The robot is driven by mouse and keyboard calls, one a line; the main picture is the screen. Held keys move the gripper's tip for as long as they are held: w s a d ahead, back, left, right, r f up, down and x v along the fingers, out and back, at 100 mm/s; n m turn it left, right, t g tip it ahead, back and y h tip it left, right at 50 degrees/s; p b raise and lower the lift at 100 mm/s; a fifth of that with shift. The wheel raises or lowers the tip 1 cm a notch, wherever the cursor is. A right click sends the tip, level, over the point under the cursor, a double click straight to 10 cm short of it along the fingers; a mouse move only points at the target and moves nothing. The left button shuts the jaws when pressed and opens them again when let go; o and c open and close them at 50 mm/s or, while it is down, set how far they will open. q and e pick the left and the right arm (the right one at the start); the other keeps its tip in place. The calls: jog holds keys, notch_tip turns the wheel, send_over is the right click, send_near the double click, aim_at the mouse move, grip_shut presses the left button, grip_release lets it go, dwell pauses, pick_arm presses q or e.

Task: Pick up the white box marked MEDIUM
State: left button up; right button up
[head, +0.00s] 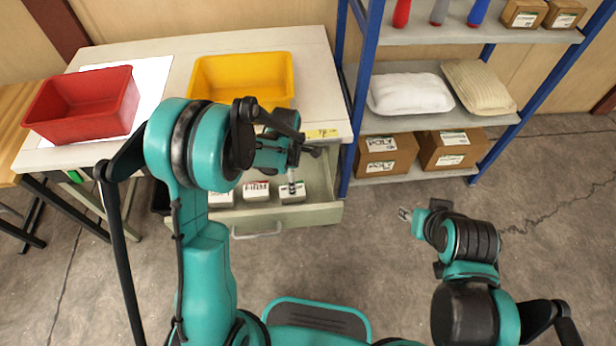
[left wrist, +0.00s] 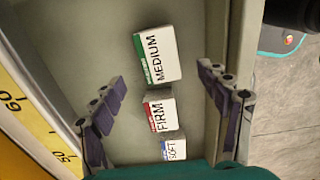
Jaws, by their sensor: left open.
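The white box marked MEDIUM (left wrist: 157,57), with a green band, lies in the open drawer (head: 322,212). In the head view, the rightmost drawer box (head: 287,197) appears to be this one, partly covered by my gripper. My left gripper (head: 293,182) is over the drawer. In the left wrist view its fingers (left wrist: 163,88) are spread wide and empty, with the box between their lines but not touched. My right gripper (head: 406,214) hangs over the floor to the right, away from the drawer; its jaw opening is too small to make out.
The FIRM box (left wrist: 159,111) and SOFT box (left wrist: 173,147) lie beside MEDIUM. The drawer's walls are close to the fingers. A red bin (head: 83,112) and yellow bin (head: 243,78) stand on the table above. A blue-framed shelf (head: 430,122) with pillows and cartons stands right.

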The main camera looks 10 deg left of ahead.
pick_arm(q)
notch_tip(320, 180, down, 3)
jog(key=shift+s+a+r+b, duration=0.1)
jog(key=shift+b, duration=0.5)
notch_tip(320, 180, down, 5)
jog(key=b, duration=0.2)
jog(key=shift+b, duration=0.3)
jog(key=shift+c, duration=1.3)
jog(key=c, duration=1)
